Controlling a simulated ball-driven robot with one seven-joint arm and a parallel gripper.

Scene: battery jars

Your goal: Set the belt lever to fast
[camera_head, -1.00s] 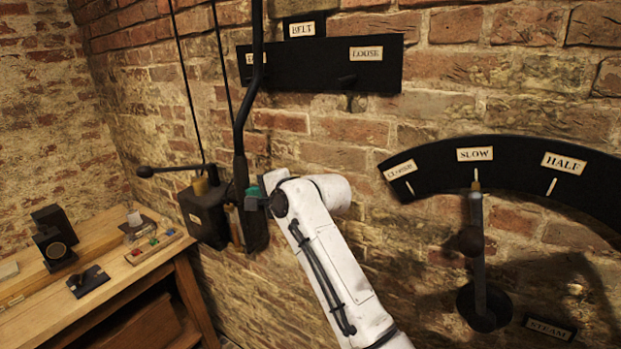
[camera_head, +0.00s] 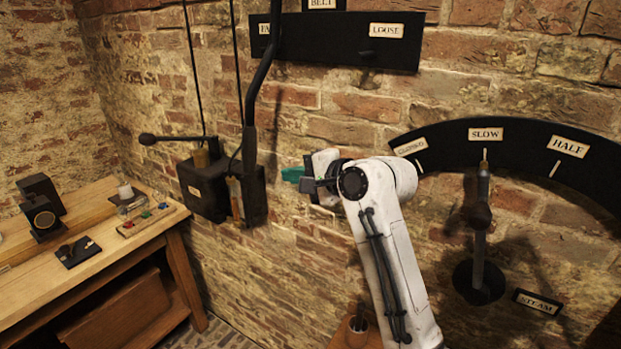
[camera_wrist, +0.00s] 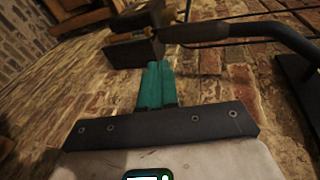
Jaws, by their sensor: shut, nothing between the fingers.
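The belt lever (camera_head: 263,75) is a black bent rod rising in front of the belt plate (camera_head: 335,44). Its upper part crosses the plate's left end, partly covering the FAST label (camera_head: 264,28). The LOOSE label (camera_head: 386,30) is clear of it. The top of the lever is cut off by the picture edge. My gripper (camera_head: 290,174) has teal fingers and is shut and empty, to the right of the lever's lower end and apart from it in the picture. In the wrist view its fingers (camera_wrist: 156,84) point toward the lever (camera_wrist: 262,32).
Black boxes (camera_head: 203,190) on the wall carry a ball-ended handle (camera_head: 165,139). A steam lever (camera_head: 479,235) points to SLOW on a curved plate (camera_head: 450,145) at the right. A wooden bench (camera_head: 95,245) with small items stands at the left.

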